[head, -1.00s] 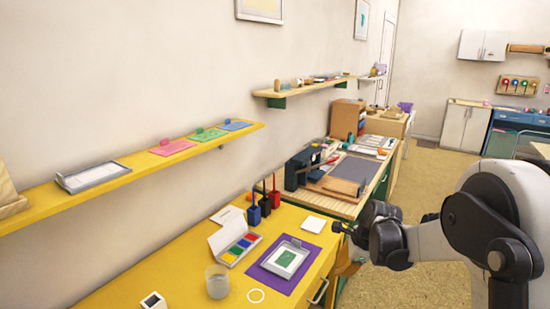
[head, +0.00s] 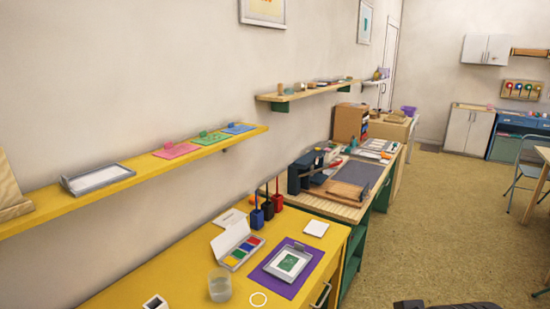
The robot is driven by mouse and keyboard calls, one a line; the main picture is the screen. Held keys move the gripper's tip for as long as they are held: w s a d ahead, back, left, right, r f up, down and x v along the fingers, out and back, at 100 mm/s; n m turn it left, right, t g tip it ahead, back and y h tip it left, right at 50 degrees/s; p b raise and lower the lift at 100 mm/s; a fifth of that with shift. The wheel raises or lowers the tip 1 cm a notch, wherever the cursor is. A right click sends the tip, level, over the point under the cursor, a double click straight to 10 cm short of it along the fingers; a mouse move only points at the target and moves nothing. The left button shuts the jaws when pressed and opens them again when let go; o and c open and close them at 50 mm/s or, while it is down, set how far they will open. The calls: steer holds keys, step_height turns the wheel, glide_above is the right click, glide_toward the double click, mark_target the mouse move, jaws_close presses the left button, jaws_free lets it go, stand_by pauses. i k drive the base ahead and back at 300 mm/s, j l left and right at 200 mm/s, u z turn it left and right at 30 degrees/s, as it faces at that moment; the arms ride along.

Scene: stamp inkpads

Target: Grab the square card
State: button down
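A white square card (head: 316,228) lies flat on the yellow table (head: 190,262), near its far right corner. It looks blank from here. Another pale card (head: 229,218) lies farther left, behind the open inkpad box, and seems to carry faint print. Only a dark piece of my arm shows at the bottom right edge. My gripper is out of view, so whether it is open or shut is hidden. Nothing covers the square card.
An open multicolour inkpad box (head: 239,246), a purple mat (head: 267,275) with a framed green print (head: 288,262), a glass (head: 219,284) and several upright stamps (head: 267,207) share the table. A yellow shelf (head: 150,167) hangs above. Open floor (head: 420,240) lies right.

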mark_target(288, 265)
steer(key=i+l+u, duration=0.25)
steer(key=i, duration=0.25)
steer(key=i+l+u, duration=0.2)
steer(key=i, duration=0.3)
steer(key=i+l+u, duration=0.25)
steer(key=i+l, duration=0.15)
